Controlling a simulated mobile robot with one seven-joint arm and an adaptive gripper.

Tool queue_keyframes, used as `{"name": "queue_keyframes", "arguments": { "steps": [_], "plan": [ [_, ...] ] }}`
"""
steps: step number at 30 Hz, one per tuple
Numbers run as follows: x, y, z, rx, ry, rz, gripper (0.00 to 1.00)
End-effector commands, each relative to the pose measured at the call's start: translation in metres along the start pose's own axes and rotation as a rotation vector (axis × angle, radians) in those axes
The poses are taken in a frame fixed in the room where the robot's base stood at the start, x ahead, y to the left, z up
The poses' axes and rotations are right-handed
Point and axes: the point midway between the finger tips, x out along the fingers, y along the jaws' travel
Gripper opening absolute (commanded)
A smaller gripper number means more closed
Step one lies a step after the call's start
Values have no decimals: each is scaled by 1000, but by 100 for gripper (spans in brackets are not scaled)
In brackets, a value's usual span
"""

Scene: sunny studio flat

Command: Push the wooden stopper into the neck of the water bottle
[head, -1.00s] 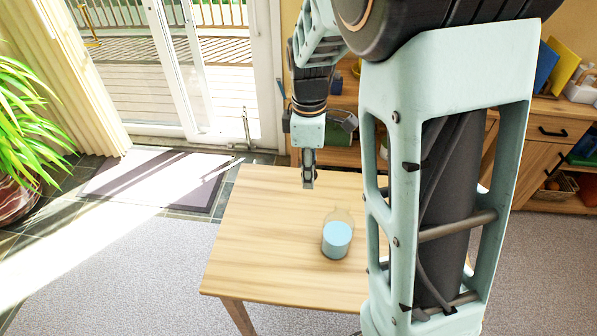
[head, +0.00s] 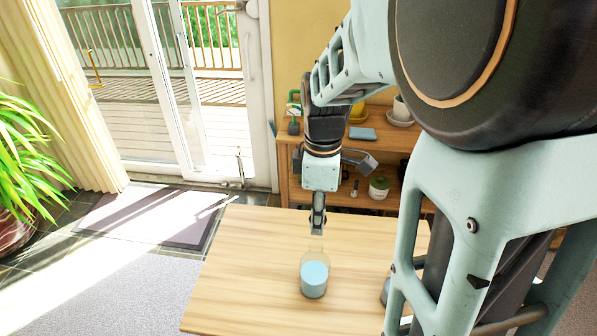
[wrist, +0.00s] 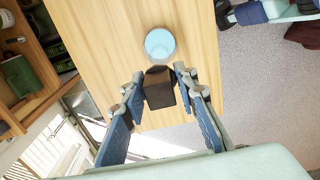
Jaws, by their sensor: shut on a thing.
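The water bottle (head: 314,279) is clear, holds pale blue water and stands upright on the wooden table. In the wrist view, the bottle (wrist: 160,44) shows just beyond my fingertips. My gripper (head: 317,230) points down, just above the bottle's neck in the head view. In the wrist view, my gripper (wrist: 157,84) is shut on the dark brown wooden stopper (wrist: 160,90). The stopper overlaps the bottle's near edge in that view. I cannot tell whether it touches the neck. The stopper is too small to make out in the head view.
The wooden table (head: 240,265) is clear to the left of the bottle. A small greyish thing (head: 385,291) shows at the right, partly hidden by my arm. A shelf unit (head: 375,148) with pots stands behind the table. A large plant (head: 20,145) stands far left.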

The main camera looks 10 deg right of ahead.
Motion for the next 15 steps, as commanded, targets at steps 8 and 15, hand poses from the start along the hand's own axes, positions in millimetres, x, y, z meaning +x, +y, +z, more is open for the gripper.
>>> {"name": "queue_keyframes", "arguments": {
  "steps": [8, 15],
  "plan": [
    [2, 0, 0, 1, 0, 0, 4],
    [14, 0, 0, 0, 0, 0, 4]
  ]
}}
